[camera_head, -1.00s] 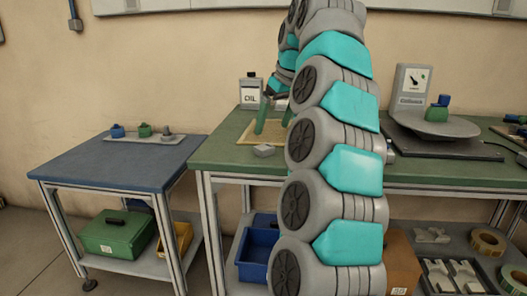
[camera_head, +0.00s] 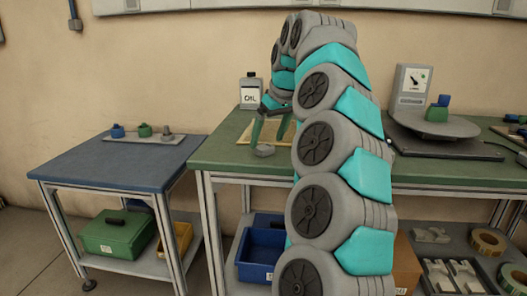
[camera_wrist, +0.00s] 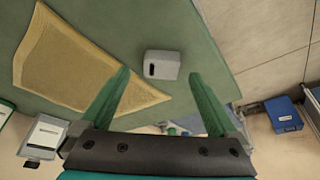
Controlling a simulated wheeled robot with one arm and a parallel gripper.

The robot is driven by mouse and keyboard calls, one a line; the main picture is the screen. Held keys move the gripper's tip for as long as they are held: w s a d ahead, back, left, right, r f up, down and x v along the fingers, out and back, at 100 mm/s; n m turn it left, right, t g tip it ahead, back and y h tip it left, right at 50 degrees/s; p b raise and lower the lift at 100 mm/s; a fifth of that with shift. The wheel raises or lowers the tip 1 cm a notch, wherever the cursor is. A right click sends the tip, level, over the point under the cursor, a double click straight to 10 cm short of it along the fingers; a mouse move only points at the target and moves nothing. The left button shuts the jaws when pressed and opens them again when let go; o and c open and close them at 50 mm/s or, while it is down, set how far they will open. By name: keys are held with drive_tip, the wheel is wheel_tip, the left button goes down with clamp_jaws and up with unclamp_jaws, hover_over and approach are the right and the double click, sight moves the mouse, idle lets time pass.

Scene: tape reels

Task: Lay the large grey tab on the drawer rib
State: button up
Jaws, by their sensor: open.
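A grey block (camera_head: 264,150), likely the large grey tab, lies on the green bench near its front left edge. In the wrist view the grey block (camera_wrist: 168,62) has a dark slot in one face and sits just beyond and between my fingertips. My gripper (camera_head: 270,138) has green fingers pointing down behind the block in the head view. It is open and empty, and its spread fingers also show in the wrist view (camera_wrist: 159,75). I cannot make out which thing is the drawer rib.
A tan mat (camera_head: 246,132) lies beside the block, with an oil can (camera_head: 250,93) behind. A scale (camera_head: 437,125) stands to the right. The blue table (camera_head: 110,165) at left holds a strip of small parts (camera_head: 155,139); its front is clear. Bins sit on lower shelves.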

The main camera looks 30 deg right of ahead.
drive_tip(key=shift+x, duration=1.25)
drive_tip(key=shift+c, duration=0.2)
drive_tip(key=shift+s, duration=0.1)
clamp_jaws()
drive_tip(key=shift+r, duration=0.15)
